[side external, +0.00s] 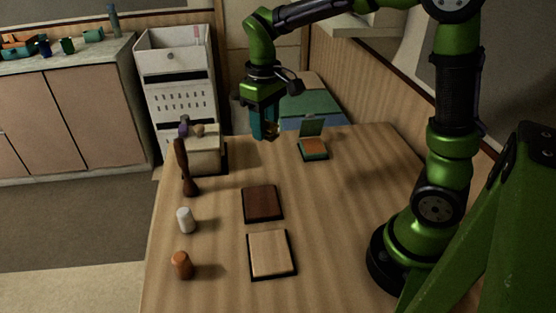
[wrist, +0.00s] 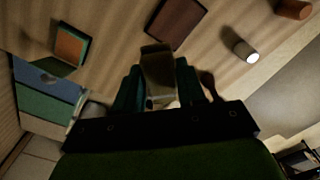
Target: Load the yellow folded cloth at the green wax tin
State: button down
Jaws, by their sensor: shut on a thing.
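The green wax tin (side external: 314,153) stands open on the far part of the table, its lid raised at the back and an orange-brown face inside. It also shows at the upper left of the wrist view (wrist: 70,47). My gripper (side external: 265,134) hangs above the table, left of the tin and apart from it. Its teal fingers are shut on a small tan-yellow folded piece, the yellow folded cloth (wrist: 158,68). In the side view the fingers hide most of the cloth.
A dark brown square (side external: 262,203) and a pale wooden square (side external: 271,254) lie mid-table. A white cylinder (side external: 185,220), an orange-brown cylinder (side external: 182,265) and a tall dark brown object (side external: 187,170) stand along the left side. The table right of the squares is clear.

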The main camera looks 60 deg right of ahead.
jog(key=d+f+m, duration=0.3)
jog(key=d+f, duration=0.2)
jog(key=d, duration=0.6)
jog(key=m, duration=0.2)
send_over(315, 153)
notch_tip(315, 153, down, 6)
jog(key=shift+s+d, duration=0.1)
jog(key=shift+s, duration=0.05)
jog(key=shift+w+d+f+g+y, duration=0.1)
jog(key=shift+w+d+g+y, duration=0.05)
jog(key=shift+w+g+y, duration=0.2)
jog(key=shift+n, duration=0.3)
jog(key=shift+f, duration=2.15)
jog(key=shift+s+f, duration=0.1)
jog(key=shift+f, duration=0.35)
